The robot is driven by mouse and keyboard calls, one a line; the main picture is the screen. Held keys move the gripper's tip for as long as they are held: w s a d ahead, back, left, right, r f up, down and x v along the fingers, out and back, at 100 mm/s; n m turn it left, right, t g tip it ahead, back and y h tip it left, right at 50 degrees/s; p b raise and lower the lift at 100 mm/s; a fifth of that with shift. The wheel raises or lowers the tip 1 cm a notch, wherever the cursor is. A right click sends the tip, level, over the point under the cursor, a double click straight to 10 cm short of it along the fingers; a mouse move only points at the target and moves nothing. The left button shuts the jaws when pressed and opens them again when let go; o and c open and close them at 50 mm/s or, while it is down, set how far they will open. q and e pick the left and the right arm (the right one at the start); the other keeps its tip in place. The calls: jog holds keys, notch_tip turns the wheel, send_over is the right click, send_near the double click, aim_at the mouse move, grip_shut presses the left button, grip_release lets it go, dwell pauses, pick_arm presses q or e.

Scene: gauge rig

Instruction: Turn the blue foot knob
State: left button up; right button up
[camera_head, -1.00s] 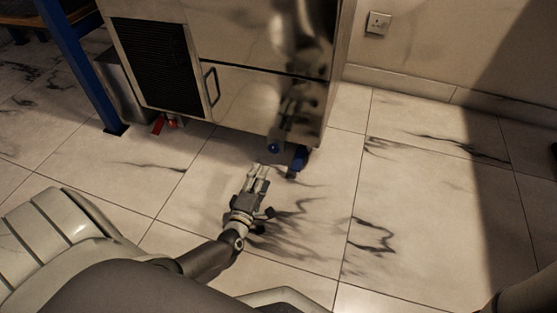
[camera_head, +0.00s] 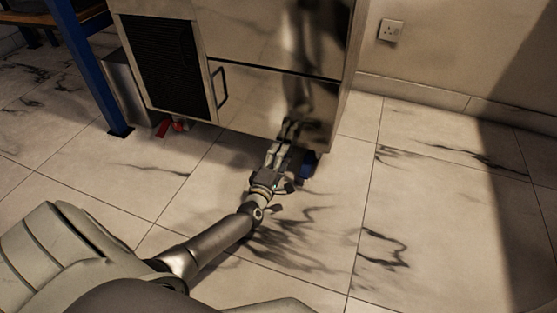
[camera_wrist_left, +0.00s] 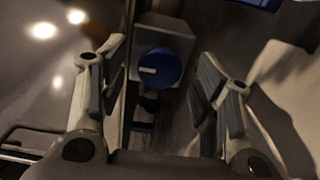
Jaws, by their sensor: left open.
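The blue foot knob (camera_wrist_left: 160,68) is round with a pale mark on its face, mounted on a grey block (camera_wrist_left: 165,32), in the left wrist view. My left gripper (camera_wrist_left: 163,72) is open, with one finger on each side of the knob in that view. Gaps show between both fingers and the knob, and I see no contact. My right gripper is not in view.
A blue foot part (camera_head: 308,166) stands under the cabinet's right corner. A red part (camera_head: 162,129) shows under its left side. A blue table leg (camera_head: 92,70) stands at left. The tiled floor (camera_head: 420,200) to the right is clear.

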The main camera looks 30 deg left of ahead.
pick_arm(q)
jog(key=c, duration=1)
jog(key=shift+c, duration=0.2)
jog(key=m+p, duration=0.8)
jog(key=m, duration=1.3)
jog(key=shift+m, duration=1.7)
